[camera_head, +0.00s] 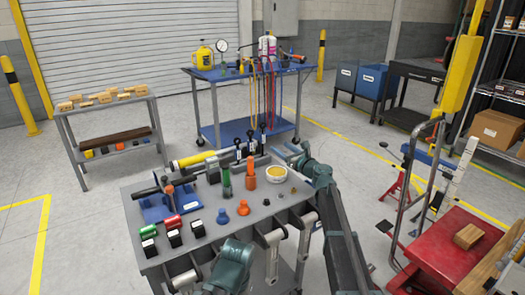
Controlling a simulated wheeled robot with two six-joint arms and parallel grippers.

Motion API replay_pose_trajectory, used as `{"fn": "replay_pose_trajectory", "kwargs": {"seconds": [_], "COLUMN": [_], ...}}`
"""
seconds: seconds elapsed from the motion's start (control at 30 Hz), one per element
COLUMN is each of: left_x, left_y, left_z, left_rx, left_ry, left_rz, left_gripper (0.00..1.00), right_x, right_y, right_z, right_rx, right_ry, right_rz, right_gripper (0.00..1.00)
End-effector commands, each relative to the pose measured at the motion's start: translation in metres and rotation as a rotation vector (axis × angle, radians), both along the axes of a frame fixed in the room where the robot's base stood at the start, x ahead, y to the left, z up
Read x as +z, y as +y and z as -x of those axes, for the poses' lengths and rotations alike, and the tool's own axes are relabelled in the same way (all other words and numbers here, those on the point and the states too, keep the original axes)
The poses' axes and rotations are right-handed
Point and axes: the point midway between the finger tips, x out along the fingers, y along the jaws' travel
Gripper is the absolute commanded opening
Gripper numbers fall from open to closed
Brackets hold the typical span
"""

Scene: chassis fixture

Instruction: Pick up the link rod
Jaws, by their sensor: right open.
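A dark rod (146,192) lies across a blue fixture (154,213) at the left of the grey workbench (212,209); I cannot tell for sure that it is the link rod. Pale rod-like parts with round ends (272,239) show at the bench's front edge, and I cannot tell what they are. My right gripper (291,152) is open at the bench's back right corner, beyond the yellow-filled white bowl and apart from the dark rod. It is small and partly hidden by its teal wrist. My left gripper's fingers do not show.
A blue cart (250,72) stands behind; a red cart (452,243) stands right.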

Motion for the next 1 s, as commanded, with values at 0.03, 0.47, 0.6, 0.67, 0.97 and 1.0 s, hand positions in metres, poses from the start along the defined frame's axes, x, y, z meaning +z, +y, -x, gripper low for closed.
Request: {"fn": "replay_pose_trajectory", "kwargs": {"seconds": [0.03, 0.47, 0.6, 0.67, 0.97, 1.0], "left_x": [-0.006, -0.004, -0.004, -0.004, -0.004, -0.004], "left_y": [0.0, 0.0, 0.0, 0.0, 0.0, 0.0], "left_z": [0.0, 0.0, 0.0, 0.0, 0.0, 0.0], "left_rx": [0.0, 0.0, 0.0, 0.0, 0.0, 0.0], "left_ry": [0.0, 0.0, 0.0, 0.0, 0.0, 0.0], "left_rz": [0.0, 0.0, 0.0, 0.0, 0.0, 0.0], "left_gripper": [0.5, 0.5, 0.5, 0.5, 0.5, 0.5], "right_x": [-0.006, -0.004, -0.004, -0.004, -0.004, -0.004], "right_y": [0.0, 0.01, 0.023, 0.029, 0.044, 0.044], "right_z": [0.0, -0.02, -0.043, -0.053, -0.075, -0.075], "right_rx": [0.0, 0.001, 0.002, 0.002, 0.0, 0.0], "right_ry": [0.0, 0.0, 0.0, 0.0, 0.0, 0.0], "right_rz": [0.0, 0.0, 0.0, 0.0, 0.0, 0.0], "right_gripper": [0.65, 0.65, 0.65, 0.65, 0.65, 0.65]}}
